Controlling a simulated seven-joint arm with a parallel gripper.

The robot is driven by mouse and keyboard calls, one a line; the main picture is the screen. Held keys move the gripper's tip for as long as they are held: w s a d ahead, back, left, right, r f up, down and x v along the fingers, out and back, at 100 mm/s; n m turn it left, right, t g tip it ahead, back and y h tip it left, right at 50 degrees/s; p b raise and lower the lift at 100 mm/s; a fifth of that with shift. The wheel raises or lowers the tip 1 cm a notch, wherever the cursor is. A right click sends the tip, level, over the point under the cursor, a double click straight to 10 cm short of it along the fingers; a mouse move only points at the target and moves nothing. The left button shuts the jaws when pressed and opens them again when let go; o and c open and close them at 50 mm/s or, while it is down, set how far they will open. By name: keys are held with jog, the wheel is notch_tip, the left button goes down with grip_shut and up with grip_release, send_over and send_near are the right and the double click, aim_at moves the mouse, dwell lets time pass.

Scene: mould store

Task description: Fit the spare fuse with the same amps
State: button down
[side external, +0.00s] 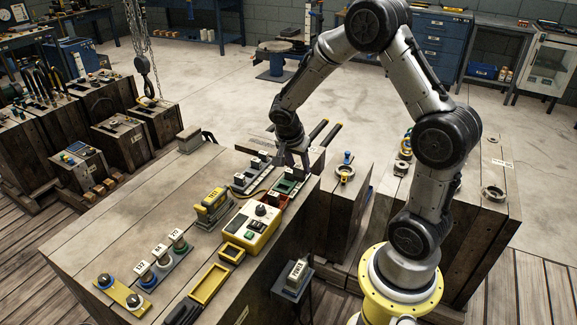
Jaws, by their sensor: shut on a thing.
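My gripper (292,160) points down over the far right end of the long wooden bench, just above a green-bedded holder (286,187). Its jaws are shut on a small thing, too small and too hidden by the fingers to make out. A dark strip with pale-topped blocks (250,173) lies just left of the green holder. I cannot tell which of these small parts are fuses, and no amp marking can be read.
A yellow box with a dark knob (250,226) and a yellow labelled block (212,205) stand nearer on the bench. A strip holds three labelled knobs (162,258). Yellow frames (209,284) lie in front. The bench's back left is mostly clear.

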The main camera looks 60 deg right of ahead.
jog(key=s+a+r, duration=0.2)
jog(key=s, duration=0.2)
jog(key=w+d+r, duration=0.2)
jog(key=w, duration=0.6)
jog(key=w+d+r, duration=0.2)
jog(key=w+d, duration=0.1)
jog(key=w, duration=0.6)
jog(key=w+d+f, duration=0.1)
jog(key=w+f, duration=0.3)
jog(key=w, duration=0.3)
jog(key=shift+w+d+f, duration=0.1)
jog(key=shift+w+f, duration=0.15)
jog(key=shift+f, duration=1.55)
jog(key=shift+w+d+f, duration=0.1)
jog(key=shift+w+f, duration=0.1)
jog(key=shift+f, duration=1.65)
jog(key=shift+w+d+f, duration=0.1)
jog(key=shift+w+f, duration=0.15)
jog(key=shift+f, duration=1.55)
jog(key=shift+f, duration=0.95)
jog(key=shift+c, duration=1.7)
grip_release()
